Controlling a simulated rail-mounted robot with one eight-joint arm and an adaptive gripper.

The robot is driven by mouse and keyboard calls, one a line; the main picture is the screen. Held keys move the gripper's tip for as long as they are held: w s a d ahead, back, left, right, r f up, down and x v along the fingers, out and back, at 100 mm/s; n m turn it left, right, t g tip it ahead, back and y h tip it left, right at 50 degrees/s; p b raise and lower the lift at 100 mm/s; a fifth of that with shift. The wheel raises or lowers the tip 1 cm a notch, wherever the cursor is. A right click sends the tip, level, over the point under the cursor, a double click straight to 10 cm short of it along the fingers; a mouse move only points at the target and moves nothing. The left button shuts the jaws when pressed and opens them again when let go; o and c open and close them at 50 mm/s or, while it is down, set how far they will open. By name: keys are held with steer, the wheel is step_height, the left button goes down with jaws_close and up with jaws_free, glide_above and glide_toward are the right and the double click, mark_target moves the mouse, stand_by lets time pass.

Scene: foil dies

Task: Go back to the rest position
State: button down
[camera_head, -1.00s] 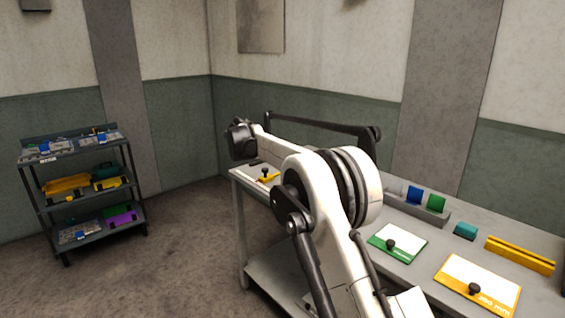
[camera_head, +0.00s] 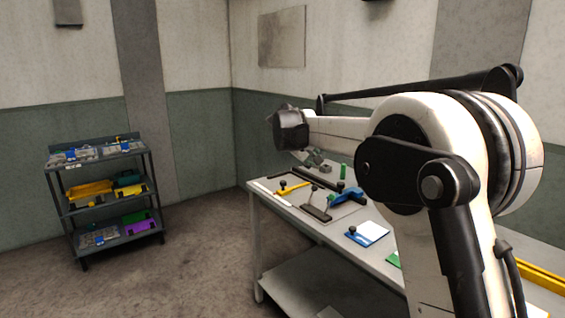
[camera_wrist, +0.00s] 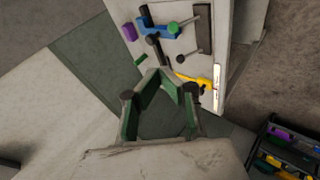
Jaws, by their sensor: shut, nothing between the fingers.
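My gripper (camera_wrist: 162,80) is in the middle of the wrist view, its green-lined fingers brought together at the tips with nothing between them. It hangs over the view of the bench's end, apart from the tools there. In the head view my white and black arm is raised across the right side and hides much of the bench. The gripper itself is hard to make out in that view. The grey workbench (camera_head: 292,222) stands behind the arm, and its top shows in the wrist view (camera_wrist: 215,12).
The bench holds a yellow clamp-like tool (camera_head: 292,188), also in the wrist view (camera_wrist: 196,81), a blue tool (camera_head: 348,194) and a white-and-blue plate (camera_head: 368,233). A dark shelf trolley (camera_head: 108,195) with coloured items stands at the left. Bare floor lies between trolley and bench.

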steer(key=s+d+r+m+y, duration=0.2)
steer(key=s+d, duration=0.2)
steer(key=s, duration=1)
steer(key=s+d+r+m+y, duration=0.1)
steer(key=s+d, duration=0.3)
steer(key=s, duration=0.9)
steer(key=s+f+m+y, duration=0.1)
steer(key=s+f, duration=0.5)
steer(key=s, duration=0.7)
steer(key=s+f+m+y, duration=0.1)
steer(key=s+f, duration=0.5)
steer(key=s, duration=0.7)
steer(key=shift+d+f+m+y, duration=0.3)
steer(key=shift+d+f+m, duration=0.15)
steer(key=shift+m, duration=0.45)
